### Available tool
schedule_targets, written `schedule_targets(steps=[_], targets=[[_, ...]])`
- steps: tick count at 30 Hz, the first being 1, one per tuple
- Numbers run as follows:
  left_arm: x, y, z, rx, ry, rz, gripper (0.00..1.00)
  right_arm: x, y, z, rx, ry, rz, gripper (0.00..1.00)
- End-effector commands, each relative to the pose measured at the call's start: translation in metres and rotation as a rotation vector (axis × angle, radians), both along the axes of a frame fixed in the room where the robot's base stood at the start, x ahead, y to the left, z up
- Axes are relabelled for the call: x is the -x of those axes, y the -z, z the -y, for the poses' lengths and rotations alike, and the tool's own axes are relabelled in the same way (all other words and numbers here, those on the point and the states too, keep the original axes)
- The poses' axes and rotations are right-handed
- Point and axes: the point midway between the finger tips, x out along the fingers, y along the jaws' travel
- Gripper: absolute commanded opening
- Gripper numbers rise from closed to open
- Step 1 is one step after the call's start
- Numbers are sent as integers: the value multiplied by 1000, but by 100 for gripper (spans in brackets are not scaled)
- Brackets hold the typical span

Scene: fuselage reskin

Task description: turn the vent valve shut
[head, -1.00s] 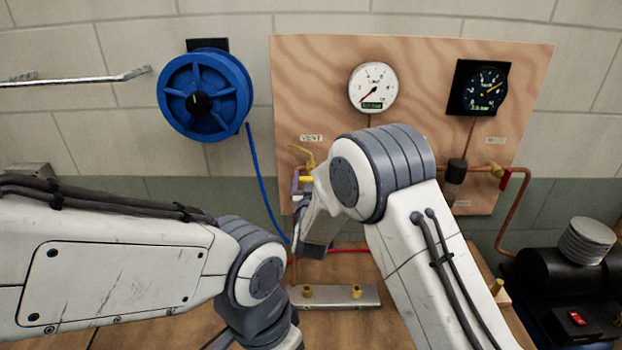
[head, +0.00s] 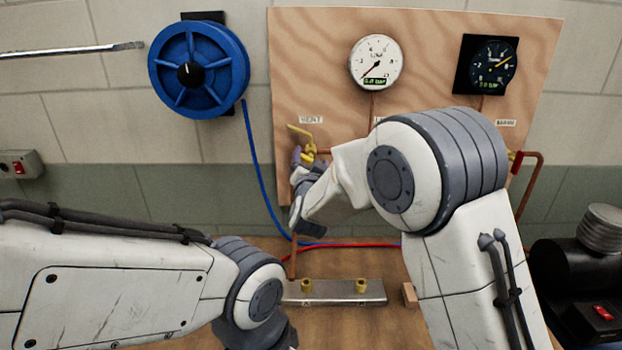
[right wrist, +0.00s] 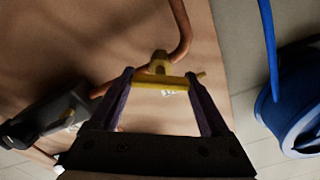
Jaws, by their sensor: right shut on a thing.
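The vent valve (head: 309,151) is a yellow fitting with a yellow lever (head: 299,131) on the plywood panel, below the VENT label. In the head view the lever slants up to the left. My right gripper (head: 306,163) is at the valve, partly hidden by its own wrist. In the right wrist view my right gripper (right wrist: 161,78) has its two fingers on either side of the yellow lever (right wrist: 160,84), shut on it. The valve body (right wrist: 158,63) shows just behind, on a copper pipe. My left gripper is out of view; only its arm shows at lower left.
A white dial gauge (head: 376,62) and a black gauge (head: 487,66) are on the panel (head: 430,40). A blue hose reel (head: 198,70) hangs at left. A metal bar with brass fittings (head: 333,292) lies on the bench. A black pump (head: 575,285) stands at right.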

Motion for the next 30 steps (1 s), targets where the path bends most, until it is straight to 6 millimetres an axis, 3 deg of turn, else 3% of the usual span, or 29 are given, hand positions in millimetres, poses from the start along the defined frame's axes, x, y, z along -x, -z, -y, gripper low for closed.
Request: schedule_targets(steps=[1, 15, 30], targets=[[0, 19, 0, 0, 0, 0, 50, 0, 8, 1, -48, 0, 4, 24], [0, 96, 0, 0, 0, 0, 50, 0, 8, 2, -495, 0, -1, 24], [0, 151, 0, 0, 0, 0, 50, 0, 7, 3, -904, 1, -8, 24]])
